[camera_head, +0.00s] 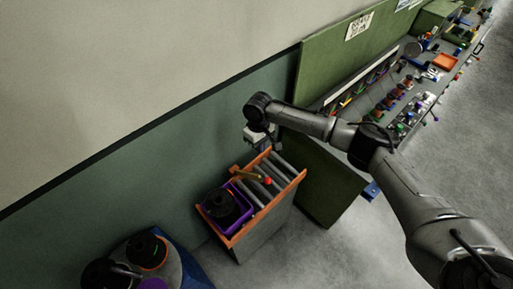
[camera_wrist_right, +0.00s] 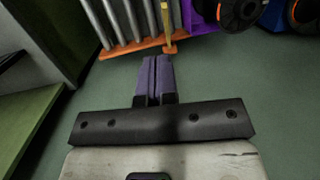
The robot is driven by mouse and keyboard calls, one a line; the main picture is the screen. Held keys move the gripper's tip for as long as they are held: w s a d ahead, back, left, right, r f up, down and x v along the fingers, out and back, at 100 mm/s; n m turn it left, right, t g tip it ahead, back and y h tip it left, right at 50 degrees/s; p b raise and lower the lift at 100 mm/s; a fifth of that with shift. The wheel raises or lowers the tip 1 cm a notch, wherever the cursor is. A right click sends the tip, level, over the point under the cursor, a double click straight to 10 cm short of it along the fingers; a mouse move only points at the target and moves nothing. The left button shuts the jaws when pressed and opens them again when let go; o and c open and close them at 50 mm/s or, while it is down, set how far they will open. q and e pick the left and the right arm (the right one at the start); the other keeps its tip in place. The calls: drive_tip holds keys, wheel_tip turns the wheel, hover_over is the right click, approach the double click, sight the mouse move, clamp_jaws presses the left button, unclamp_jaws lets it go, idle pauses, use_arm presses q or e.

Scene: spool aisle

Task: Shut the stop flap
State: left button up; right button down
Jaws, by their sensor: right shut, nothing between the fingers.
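The stop flap (camera_head: 250,175) looks like a yellow bar with a red knob at one end, on the orange-edged roller stand (camera_head: 291,187). It lies between the bare grey rollers and a purple crate (camera_head: 233,228). In the right wrist view a yellow bar (camera_wrist_right: 165,17) shows at the top. My right gripper (camera_head: 274,146) is above the wall-side end of the stand, apart from the flap. In the wrist view its purple fingers (camera_wrist_right: 155,82) are together and empty, pointing towards the stand's orange edge. My left gripper is not in view.
The crate holds a black spool (camera_head: 220,206). More spools (camera_head: 148,251) sit on a round-topped stand at bottom left. The green wall (camera_head: 180,170) is close behind the gripper. A green panel and a cluttered bench (camera_head: 425,90) stand to the right. Grey floor is clear in front.

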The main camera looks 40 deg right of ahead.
drive_tip(key=s+f+p, duration=0.2)
drive_tip(key=s+f, duration=0.2)
drive_tip(key=f, duration=0.5)
drive_tip(key=shift+s+a+f, duration=0.15)
drive_tip(key=shift+a+f, duration=0.1)
drive_tip(key=shift+a, duration=0.2)
